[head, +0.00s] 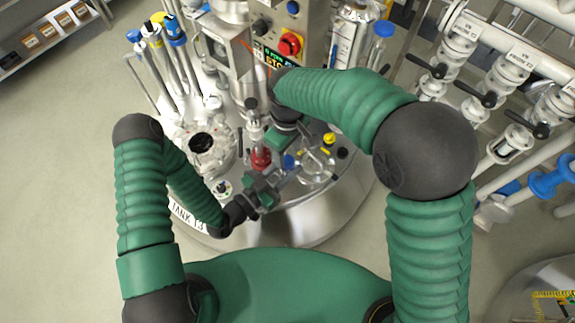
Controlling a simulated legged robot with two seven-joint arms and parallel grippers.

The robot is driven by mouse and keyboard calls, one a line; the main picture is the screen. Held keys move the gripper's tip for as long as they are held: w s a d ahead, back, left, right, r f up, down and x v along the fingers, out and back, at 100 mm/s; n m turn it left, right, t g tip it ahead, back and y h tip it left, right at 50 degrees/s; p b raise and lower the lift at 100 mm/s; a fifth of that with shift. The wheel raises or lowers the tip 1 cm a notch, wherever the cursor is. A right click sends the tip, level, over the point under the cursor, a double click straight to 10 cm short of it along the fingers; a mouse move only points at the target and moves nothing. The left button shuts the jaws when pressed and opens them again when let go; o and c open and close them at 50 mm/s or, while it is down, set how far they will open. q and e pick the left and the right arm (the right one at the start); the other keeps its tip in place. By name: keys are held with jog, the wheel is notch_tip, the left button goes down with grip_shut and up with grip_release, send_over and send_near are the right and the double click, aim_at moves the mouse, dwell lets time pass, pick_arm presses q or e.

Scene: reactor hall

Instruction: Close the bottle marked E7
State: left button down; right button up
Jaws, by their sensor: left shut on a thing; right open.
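A clear glass bottle (316,166) is on the round steel tank top, right of centre. My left gripper (287,177) reaches toward it from the lower left and appears shut on it, though the contact is small and hard to see. My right gripper (268,143) comes down from above and is open, close to a red item (261,158) on the tank top. A yellow cap-like piece (329,138), a black one (342,153) and a blue one (289,161) are near the bottle. I cannot read an E7 mark anywhere.
The steel tank (325,222) carries a round port (201,143) and upright tubes with blue and yellow tops (176,35) at the left. A control box with a red knob (290,44) stands behind. Pipes with valves (508,72) fill the right. Floor is clear at the left.

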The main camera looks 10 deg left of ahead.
jog(key=shift+f, duration=1.45)
grip_shut()
jog(key=shift+m, duration=1)
jog(key=shift+o, duration=0.8)
grip_release()
notch_tip(320, 180, up, 12)
